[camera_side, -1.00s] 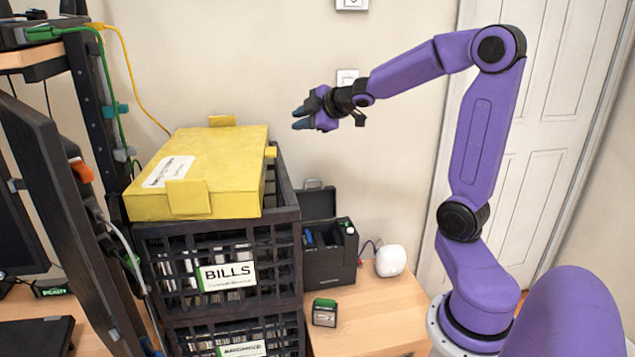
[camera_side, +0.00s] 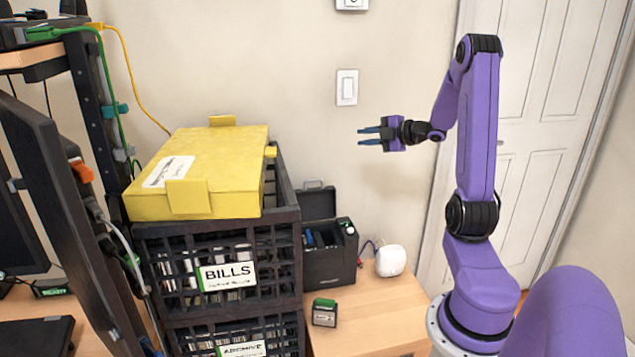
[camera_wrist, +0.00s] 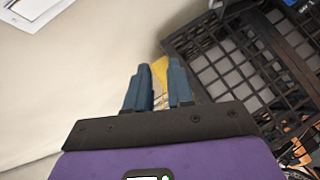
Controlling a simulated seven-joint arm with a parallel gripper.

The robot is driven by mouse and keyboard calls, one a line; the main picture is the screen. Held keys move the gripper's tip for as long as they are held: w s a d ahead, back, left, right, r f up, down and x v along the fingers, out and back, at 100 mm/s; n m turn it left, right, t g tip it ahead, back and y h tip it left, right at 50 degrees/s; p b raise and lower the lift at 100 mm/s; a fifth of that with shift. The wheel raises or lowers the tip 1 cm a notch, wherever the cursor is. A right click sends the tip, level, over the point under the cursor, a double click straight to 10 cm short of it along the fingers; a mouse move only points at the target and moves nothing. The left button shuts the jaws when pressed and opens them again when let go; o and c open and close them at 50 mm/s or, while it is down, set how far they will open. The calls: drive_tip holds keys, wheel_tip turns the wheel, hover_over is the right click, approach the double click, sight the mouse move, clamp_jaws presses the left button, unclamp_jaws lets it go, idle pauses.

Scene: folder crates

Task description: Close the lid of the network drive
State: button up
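A black box (camera_side: 330,262) that may be the network drive stands on the wooden desk, right of the crates. Its lid (camera_side: 318,202) stands up at the back, open, and dark parts with some blue show inside. My gripper (camera_side: 361,136) is in the air above and right of this box, well clear of it, with its fingers pointing left. The wrist view does not clearly show the black box.
Stacked black crates (camera_side: 212,240) stand left of the box, with a yellow box (camera_side: 225,160) on top. A white rounded device (camera_side: 390,260) and a small black-green device (camera_side: 324,313) sit on the desk (camera_side: 370,310). A monitor (camera_side: 55,190) is far left. Air around my gripper is free.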

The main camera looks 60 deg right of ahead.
approach(315, 181)
drive_tip(key=x, duration=0.9)
idle(0.4)
clamp_jaws()
